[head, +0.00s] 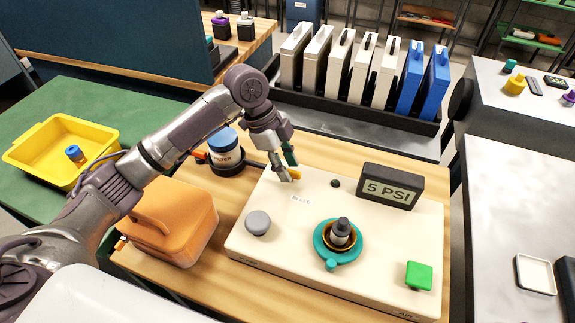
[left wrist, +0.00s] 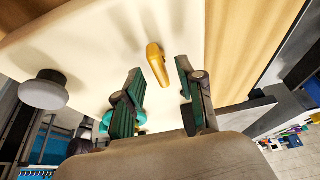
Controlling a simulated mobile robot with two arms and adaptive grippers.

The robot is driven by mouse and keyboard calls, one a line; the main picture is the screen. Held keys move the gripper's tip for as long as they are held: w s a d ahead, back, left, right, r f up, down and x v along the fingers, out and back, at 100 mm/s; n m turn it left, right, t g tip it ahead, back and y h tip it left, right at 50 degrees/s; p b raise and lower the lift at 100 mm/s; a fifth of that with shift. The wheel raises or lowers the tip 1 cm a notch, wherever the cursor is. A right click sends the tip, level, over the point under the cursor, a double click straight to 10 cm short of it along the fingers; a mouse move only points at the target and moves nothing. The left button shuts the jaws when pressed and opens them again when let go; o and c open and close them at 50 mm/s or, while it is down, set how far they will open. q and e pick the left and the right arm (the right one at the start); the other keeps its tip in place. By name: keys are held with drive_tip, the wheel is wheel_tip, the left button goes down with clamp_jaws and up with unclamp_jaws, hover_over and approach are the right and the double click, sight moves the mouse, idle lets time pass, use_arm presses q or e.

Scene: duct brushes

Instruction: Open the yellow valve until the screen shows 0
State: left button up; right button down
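The yellow valve (head: 295,173) is a small lever near the back left of a cream panel (head: 290,245), partly hidden by my left gripper in the head view. The screen (head: 389,188) at the back right of the panel reads 5 PSI. My left gripper (head: 287,165) is over the valve, fingers apart. In the left wrist view, the yellow valve (left wrist: 157,65) lies ahead of the gap between the fingertips of my open left gripper (left wrist: 157,85). I see no finger closed on it. My right gripper is not in view.
The panel also carries a grey knob (head: 258,223), a teal ring fitting (head: 338,243) and a green button (head: 418,275). An orange case (head: 172,222) and a blue-lidded filter jar (head: 224,147) stand left of it. A yellow bin (head: 60,150) is farther left.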

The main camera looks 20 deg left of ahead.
use_arm(q)
drive_tip(key=shift+d+f, duration=0.1)
drive_tip(key=shift+f, duration=0.2)
clamp_jaws()
